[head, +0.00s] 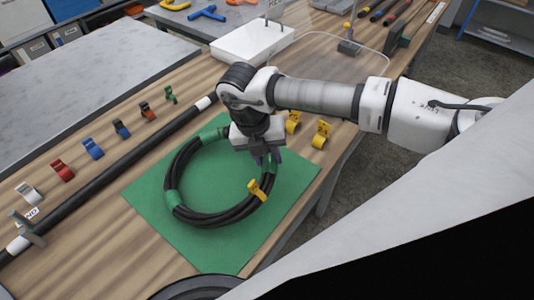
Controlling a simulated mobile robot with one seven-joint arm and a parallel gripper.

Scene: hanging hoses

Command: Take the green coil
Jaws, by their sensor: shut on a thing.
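The coil is a loop of black hose (211,222) bound with green bands (173,197), and it lies on a green mat (212,258) on the wooden bench. A yellow clip (256,190) sits on its right side. My gripper (266,158) points down at the coil's upper right, by a green band there. It is shut on the coil, though the fingertips are small and partly hidden by the gripper body. The coil appears flat on the mat.
A long black bar (112,152) lies left of the mat, with several coloured clips (93,149) beyond it. Yellow clips (320,135) stand right of my gripper. A white tray (252,40) is at the back. The bench's right edge is near the mat.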

